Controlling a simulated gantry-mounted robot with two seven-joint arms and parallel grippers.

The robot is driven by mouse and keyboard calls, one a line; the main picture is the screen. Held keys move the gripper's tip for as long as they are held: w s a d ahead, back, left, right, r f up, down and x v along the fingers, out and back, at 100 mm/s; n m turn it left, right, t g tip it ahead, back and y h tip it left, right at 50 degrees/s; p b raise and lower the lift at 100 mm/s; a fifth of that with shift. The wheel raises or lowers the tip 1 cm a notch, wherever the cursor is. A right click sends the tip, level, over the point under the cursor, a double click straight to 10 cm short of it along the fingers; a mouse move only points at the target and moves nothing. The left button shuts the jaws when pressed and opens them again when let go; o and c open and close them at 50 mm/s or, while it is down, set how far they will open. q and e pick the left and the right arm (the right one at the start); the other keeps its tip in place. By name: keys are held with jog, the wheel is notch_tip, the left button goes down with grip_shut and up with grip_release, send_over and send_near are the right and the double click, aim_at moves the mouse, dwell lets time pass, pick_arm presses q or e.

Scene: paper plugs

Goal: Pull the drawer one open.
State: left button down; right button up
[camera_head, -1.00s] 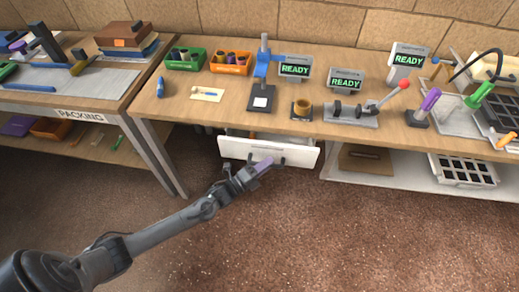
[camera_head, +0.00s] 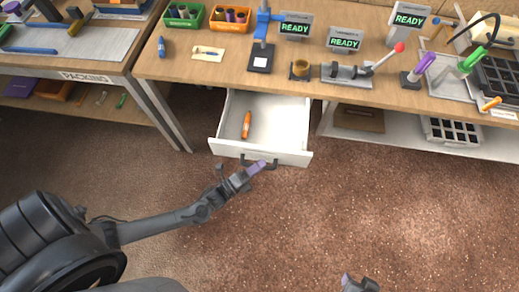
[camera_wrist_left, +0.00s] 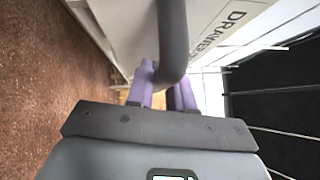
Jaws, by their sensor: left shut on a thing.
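The white drawer (camera_head: 226,147) stands pulled out from under the workbench in the head view, its inside visible. An orange marker-like object (camera_head: 246,125) lies in it toward the left. My left gripper (camera_head: 257,168) is at the dark handle on the drawer's front. In the left wrist view its purple fingers (camera_wrist_left: 163,92) are shut on the dark handle bar (camera_wrist_left: 173,40). The white drawer front (camera_wrist_left: 215,20) beside it carries lettering that starts with "DRAWER"; the rest is hidden. Part of my right gripper (camera_head: 358,284) shows at the bottom edge; its jaw state is unclear.
The wooden workbench (camera_head: 190,75) above holds green and orange bins, several "READY" displays, and a red-knobbed lever press (camera_head: 350,73). A packing table (camera_head: 110,65) stands at the left. A lower shelf (camera_head: 400,133) is right of the drawer. The brown floor in front is clear.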

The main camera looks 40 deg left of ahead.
dwell(0.3)
pick_arm(q)
jog(key=c, duration=1.1)
grip_release()
jog(key=p+v, duration=0.1)
jog(key=v, duration=1)
jog(key=shift+d, duration=0.1)
